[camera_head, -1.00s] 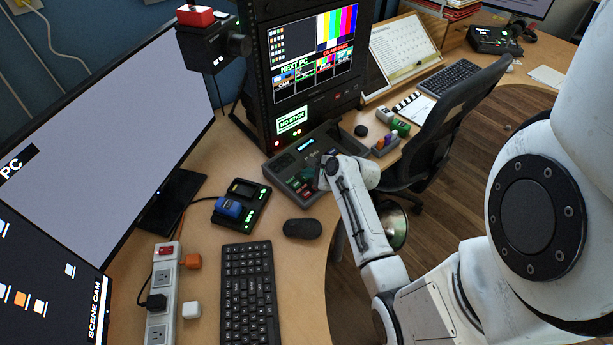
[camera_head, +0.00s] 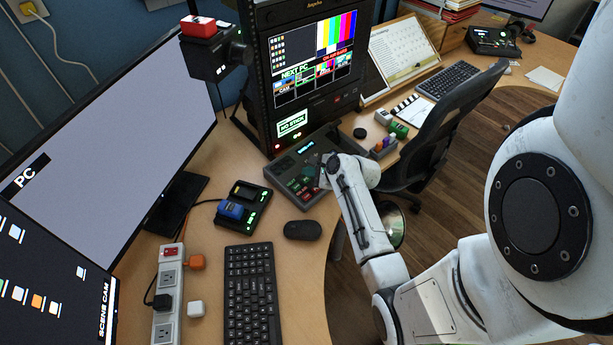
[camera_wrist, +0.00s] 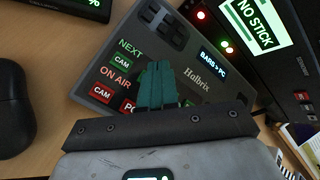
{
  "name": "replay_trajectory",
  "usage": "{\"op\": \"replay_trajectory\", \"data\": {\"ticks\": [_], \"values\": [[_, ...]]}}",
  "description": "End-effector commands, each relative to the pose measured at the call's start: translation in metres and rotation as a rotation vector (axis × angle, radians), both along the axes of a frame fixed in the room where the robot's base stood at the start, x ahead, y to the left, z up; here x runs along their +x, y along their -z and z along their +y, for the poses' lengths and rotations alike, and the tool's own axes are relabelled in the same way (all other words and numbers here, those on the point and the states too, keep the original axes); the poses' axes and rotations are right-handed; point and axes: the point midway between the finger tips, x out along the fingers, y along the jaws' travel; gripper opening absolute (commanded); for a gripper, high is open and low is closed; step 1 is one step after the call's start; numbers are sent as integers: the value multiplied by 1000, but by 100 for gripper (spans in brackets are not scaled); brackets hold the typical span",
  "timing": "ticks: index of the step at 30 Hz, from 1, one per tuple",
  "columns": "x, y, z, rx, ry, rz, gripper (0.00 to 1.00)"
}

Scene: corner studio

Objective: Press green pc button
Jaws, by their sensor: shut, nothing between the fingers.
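The switcher console (camera_head: 283,172) lies on the desk in front of the rack; it also fills the middle of the wrist view (camera_wrist: 212,96). There, a green CAM button (camera_wrist: 122,62) sits under the label NEXT. Red CAM (camera_wrist: 104,92) and PC (camera_wrist: 130,107) buttons sit in the ON AIR row. My gripper (camera_wrist: 157,68) has its teal fingers together and empty, over the button rows just right of green CAM. I cannot tell whether the fingertips touch the panel.
The rack screen (camera_head: 312,62) reads NEXT PC. A black mouse (camera_head: 302,230), a keyboard (camera_head: 250,290), a battery charger (camera_head: 243,207) and a power strip (camera_head: 168,298) lie nearby. A black chair (camera_head: 450,125) stands behind my arm.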

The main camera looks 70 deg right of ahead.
Motion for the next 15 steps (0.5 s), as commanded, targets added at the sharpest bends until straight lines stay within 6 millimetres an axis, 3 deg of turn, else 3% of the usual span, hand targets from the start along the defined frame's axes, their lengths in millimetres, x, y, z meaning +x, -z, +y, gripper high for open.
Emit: {"op": "replay_trajectory", "data": {"ticks": [1,15], "values": [[0,-9,0,0,0,0,0],[-4,-45,3,-1,-1,-1,0]]}}
